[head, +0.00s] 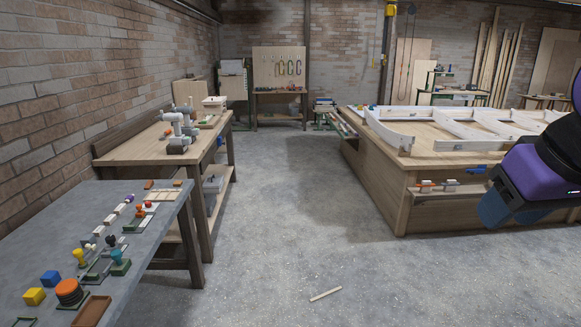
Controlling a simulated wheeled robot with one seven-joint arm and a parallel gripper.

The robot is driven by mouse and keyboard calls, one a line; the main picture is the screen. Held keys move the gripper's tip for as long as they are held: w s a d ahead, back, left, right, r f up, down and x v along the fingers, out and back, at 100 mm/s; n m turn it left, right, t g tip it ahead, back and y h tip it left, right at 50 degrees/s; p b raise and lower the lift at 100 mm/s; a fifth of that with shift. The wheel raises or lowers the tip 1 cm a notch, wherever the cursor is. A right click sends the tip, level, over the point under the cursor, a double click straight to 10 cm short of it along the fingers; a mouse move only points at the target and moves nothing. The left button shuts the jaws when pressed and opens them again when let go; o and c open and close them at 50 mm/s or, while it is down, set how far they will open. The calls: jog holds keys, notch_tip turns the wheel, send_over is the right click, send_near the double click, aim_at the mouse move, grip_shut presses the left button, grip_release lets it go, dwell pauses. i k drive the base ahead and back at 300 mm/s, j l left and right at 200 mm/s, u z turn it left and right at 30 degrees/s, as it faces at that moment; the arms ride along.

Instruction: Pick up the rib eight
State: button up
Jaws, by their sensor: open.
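I cannot tell which piece is the rib eight, as no label is readable. A pale curved, rib-like frame (391,133) lies on the large wooden bench (372,197) at the right, with more pale lengths behind and beside it. A small pale wooden strip (325,294) lies alone on the floor. Part of my arm (548,172), purple, black and blue, shows at the right edge and hides part of the large bench.
A grey table (75,215) at the left holds several small coloured blocks and trays. A wooden workbench (150,150) stands behind it along the brick wall. A tool board (279,67) stands at the back. The concrete floor (280,230) between the benches is mostly clear.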

aim_at(396, 139)
jog(key=i+l, duration=0.1)
jog(key=i, duration=1.65)
jog(key=i+l+z, duration=0.1)
jog(key=i, duration=3.45)
jog(key=i+z, duration=0.1)
jog(key=i, duration=1.65)
jog(key=i+j+z, duration=0.1)
jog(key=i+z, duration=0.2)
jog(key=i, duration=0.15)
jog(key=i+j+z, duration=0.25)
jog(key=i, duration=0.2)
jog(key=i+j+z, duration=0.3)
jog(key=i+l, duration=0.05)
jog(key=i, duration=0.1)
